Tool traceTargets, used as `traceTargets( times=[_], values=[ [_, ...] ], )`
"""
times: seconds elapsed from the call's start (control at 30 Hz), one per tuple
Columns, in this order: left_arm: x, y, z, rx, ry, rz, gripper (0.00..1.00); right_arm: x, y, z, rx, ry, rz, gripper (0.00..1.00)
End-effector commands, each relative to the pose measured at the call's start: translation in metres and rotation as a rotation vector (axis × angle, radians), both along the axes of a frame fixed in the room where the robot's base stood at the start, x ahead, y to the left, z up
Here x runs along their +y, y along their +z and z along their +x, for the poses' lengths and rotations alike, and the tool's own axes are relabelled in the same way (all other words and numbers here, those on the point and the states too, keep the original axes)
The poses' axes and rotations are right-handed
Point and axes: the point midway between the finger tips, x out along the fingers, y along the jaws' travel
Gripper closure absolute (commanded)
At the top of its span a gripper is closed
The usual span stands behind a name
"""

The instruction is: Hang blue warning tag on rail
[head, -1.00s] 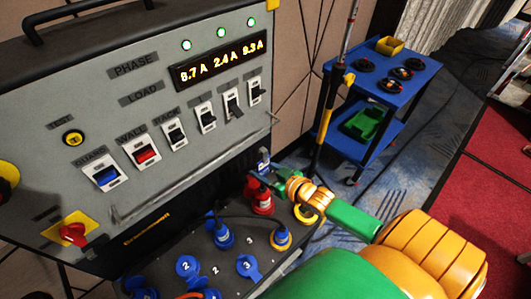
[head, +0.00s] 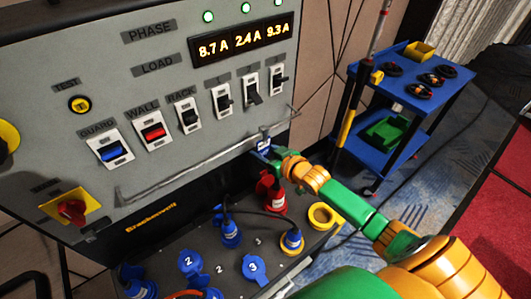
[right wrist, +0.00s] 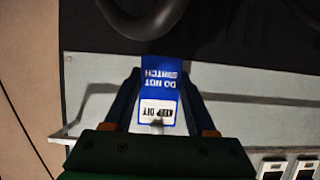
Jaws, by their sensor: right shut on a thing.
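The blue warning tag (head: 264,144) is held in my right gripper (head: 262,152), close to the rail at its right part. In the right wrist view the tag (right wrist: 160,92) is between the two fingers (right wrist: 163,85), with its white lettering upside down. The rail (head: 185,165) is a thin grey bar that runs along the lower front of the grey switch panel. The tag is just below or in front of the rail; I cannot tell whether they touch. My left gripper is not in view.
The grey panel (head: 70,145) carries switches, a lit display (head: 243,40) and a red rotary knob (head: 71,211). Below the rail, blue, red (head: 271,193) and yellow plugs and sockets stand on a dark ledge, close under my right gripper. A blue trolley (head: 440,100) stands at the right.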

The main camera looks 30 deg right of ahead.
Motion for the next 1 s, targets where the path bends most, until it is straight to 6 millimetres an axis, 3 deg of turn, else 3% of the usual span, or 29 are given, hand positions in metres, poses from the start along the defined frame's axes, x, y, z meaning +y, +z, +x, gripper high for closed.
traceTargets(
  times=[0.2, 0.23, 0.33, 0.67, 1.0],
  values=[
    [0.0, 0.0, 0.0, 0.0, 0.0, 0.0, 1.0, 0.0, 0.0, 0.0, 0.0, 0.0, 0.0, 0.97],
    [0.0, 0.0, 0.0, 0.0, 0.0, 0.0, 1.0, 0.0, 0.0, 0.0, 0.0, 0.0, 0.0, 0.38],
    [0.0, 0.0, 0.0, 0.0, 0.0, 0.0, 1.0, 0.0, 0.0, 0.0, 0.0, 0.0, 0.0, 0.11],
    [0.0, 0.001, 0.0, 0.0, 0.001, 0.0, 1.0, 0.0, 0.001, -0.002, 0.001, 0.0, 0.001, 0.09],
    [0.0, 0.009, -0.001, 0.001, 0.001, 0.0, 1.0, -0.007, 0.021, -0.054, 0.004, 0.001, 0.0, 0.09]
  ],
)
